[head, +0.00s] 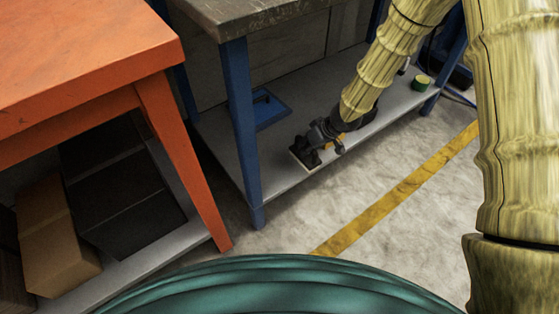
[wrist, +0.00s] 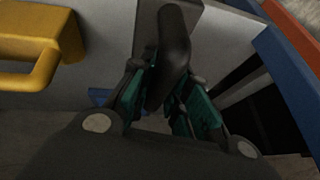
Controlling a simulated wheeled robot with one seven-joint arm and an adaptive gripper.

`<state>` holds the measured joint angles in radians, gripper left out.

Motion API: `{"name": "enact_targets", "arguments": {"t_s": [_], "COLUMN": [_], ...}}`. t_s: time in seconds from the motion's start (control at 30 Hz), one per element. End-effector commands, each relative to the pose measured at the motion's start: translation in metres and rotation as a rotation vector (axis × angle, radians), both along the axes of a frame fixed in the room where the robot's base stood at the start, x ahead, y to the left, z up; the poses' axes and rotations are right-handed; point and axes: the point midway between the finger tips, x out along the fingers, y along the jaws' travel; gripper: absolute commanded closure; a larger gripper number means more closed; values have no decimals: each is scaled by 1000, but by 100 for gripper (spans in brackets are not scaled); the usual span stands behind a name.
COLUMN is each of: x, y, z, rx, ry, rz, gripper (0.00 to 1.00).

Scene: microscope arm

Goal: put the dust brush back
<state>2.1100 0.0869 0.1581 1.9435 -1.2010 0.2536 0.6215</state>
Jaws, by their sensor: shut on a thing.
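My gripper (head: 321,133) is low at the front edge of the blue-legged bench's lower shelf (head: 290,185). It is shut on the dust brush (head: 304,154), a dark piece with a pale lower edge. In the wrist view, the brush's dark rounded handle (wrist: 173,38) sits between the teal pads of my gripper (wrist: 170,88). A grey block shows behind the handle. I cannot tell whether the brush touches the shelf. A blue tray or outline (head: 267,108) with a small dark item lies further back on the shelf.
A yellow handled object (wrist: 40,38) is beside my gripper. A green roll (head: 421,83) is at the shelf's right end. Blue bench legs (head: 243,135) and an orange table (head: 75,60) stand left. Cardboard (head: 54,235) and dark boxes sit beneath the orange table.

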Motion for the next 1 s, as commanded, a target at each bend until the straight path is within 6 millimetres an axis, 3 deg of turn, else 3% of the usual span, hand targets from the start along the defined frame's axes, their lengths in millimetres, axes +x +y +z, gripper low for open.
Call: {"name": "enact_targets", "arguments": {"t_s": [0.43,0.77,1.0], "x": [-7,-10,-10], "y": [70,89,90], "z": [-10,-10,-37], "rx": [-2,0,-1], "ry": [-2,0,0], "rz": [2,1,1], "gripper": [100,100,100]}}
